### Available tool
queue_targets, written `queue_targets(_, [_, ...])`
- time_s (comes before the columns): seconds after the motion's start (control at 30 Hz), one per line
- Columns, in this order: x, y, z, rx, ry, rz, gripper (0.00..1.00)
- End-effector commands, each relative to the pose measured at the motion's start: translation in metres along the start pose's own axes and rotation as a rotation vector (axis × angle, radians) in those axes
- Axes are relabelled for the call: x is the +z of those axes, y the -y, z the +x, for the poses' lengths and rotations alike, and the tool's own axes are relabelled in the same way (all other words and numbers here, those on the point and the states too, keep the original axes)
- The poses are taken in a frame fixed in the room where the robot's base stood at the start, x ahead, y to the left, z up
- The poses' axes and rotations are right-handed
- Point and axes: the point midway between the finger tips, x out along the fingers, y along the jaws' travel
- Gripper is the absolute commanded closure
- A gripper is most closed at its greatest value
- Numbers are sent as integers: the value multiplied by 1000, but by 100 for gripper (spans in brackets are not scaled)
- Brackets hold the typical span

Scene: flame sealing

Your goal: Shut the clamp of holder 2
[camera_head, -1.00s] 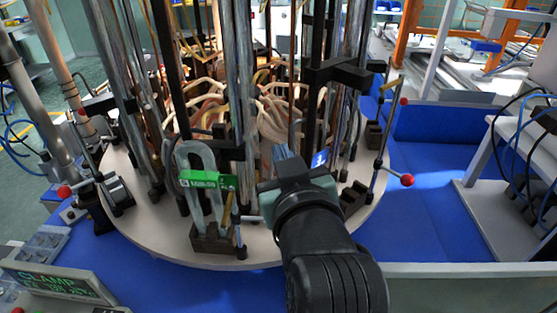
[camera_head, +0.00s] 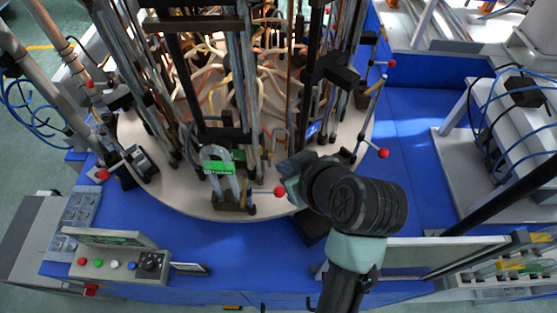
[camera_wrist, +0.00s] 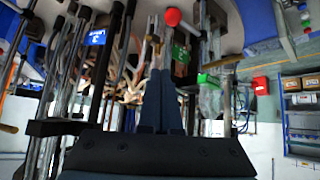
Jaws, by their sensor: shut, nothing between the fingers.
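My gripper (camera_head: 283,170) is shut and empty at the front rim of the round plate (camera_head: 190,200). In the wrist view its fingers (camera_wrist: 161,75) lie together, pointing at a red ball knob (camera_wrist: 172,17). A clamp lever with a red ball (camera_head: 280,191) sticks out sideways beside the front holder (camera_head: 230,192), just left of and below my gripper. That holder carries a grey U-shaped tube with a green label (camera_head: 218,167). A blue number label (camera_head: 313,130) stands behind my gripper; it also shows in the wrist view (camera_wrist: 96,37). I cannot clearly read which holder is number 2.
Other levers with red balls stand at the plate's right (camera_head: 383,153) and left (camera_head: 103,174). Tall rods and pale tubes crowd the plate's middle. A control box with buttons (camera_head: 115,263) sits at front left. The blue table top (camera_head: 240,255) is clear in front.

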Motion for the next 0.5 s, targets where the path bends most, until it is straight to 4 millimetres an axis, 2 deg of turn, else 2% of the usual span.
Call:
queue_targets(0.03, [-2,2,-7,-18,14,0,100])
queue_targets(0.1, [1,6,-9,-39,28,-2,100])
queue_targets(0.5, [6,10,-9,-58,41,-7,100])
